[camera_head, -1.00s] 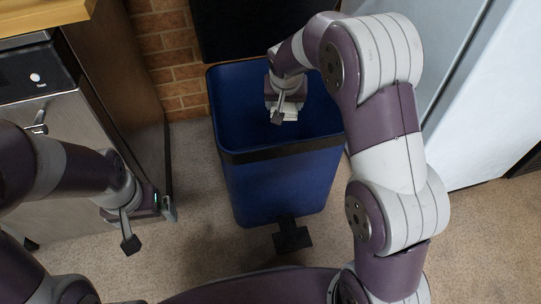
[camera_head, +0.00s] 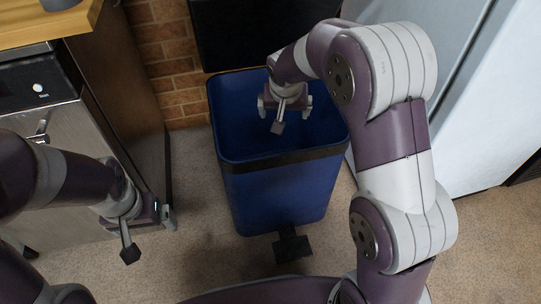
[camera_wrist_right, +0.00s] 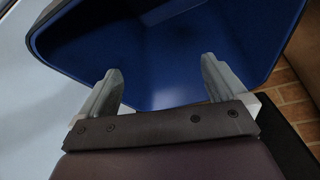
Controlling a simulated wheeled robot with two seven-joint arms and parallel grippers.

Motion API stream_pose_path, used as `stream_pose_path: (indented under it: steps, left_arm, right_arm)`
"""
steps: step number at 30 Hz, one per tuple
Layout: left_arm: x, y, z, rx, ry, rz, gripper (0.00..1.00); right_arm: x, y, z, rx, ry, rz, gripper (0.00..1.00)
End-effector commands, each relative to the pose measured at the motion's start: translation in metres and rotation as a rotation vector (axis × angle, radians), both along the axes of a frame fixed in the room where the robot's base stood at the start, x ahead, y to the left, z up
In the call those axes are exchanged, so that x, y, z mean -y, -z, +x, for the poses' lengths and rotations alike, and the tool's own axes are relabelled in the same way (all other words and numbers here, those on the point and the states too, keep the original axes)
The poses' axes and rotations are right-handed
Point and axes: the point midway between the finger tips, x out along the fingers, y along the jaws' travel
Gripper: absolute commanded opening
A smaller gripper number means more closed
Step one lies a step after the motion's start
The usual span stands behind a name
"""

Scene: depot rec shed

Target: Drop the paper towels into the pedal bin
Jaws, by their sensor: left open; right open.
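The pedal bin (camera_head: 280,190) is blue with a dark band along its near rim, and it stands open at the top. My right gripper (camera_head: 285,108) is over the bin's mouth, pointing down, with its fingers spread and nothing between them. In the right wrist view its open fingers (camera_wrist_right: 160,90) frame the bin's blue inside (camera_wrist_right: 165,65). I cannot make out the paper towels for certain; a faint pale patch shows at the top of the bin's inside in that view. My left gripper (camera_head: 150,222) is open and empty, low beside the steel appliance.
The black raised lid (camera_head: 240,35) stands behind the bin, and the black pedal (camera_head: 292,247) is at its front. A steel-fronted appliance (camera_head: 70,150) under a wooden counter (camera_head: 35,30) is at left. A pale cabinet (camera_head: 490,120) is at right. Carpet lies around.

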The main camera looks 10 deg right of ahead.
Motion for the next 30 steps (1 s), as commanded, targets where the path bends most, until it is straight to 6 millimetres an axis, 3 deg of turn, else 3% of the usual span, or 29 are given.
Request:
stream_pose_path:
  steps: [1,3,9,26,30]
  left_arm:
    - [0.000,-0.017,0.000,0.000,0.000,0.000,0.99]
    - [0.000,-0.027,0.000,0.000,0.000,0.000,0.99]
    - [0.000,-0.042,0.000,0.000,0.000,0.000,0.99]
    - [0.000,-0.042,0.000,0.000,0.000,0.000,0.99]
    - [0.000,-0.042,0.000,0.000,0.000,0.000,0.99]
  right_arm:
    - [-0.001,-0.024,-0.005,0.002,-0.001,0.000,0.99]
    - [-0.003,-0.041,-0.013,0.000,0.000,0.000,0.99]
    - [-0.006,-0.072,-0.028,0.000,0.001,0.000,0.99]
    - [-0.007,-0.077,-0.032,-0.002,0.001,0.000,0.99]
    - [-0.009,-0.073,-0.034,-0.011,-0.083,-0.022,0.99]
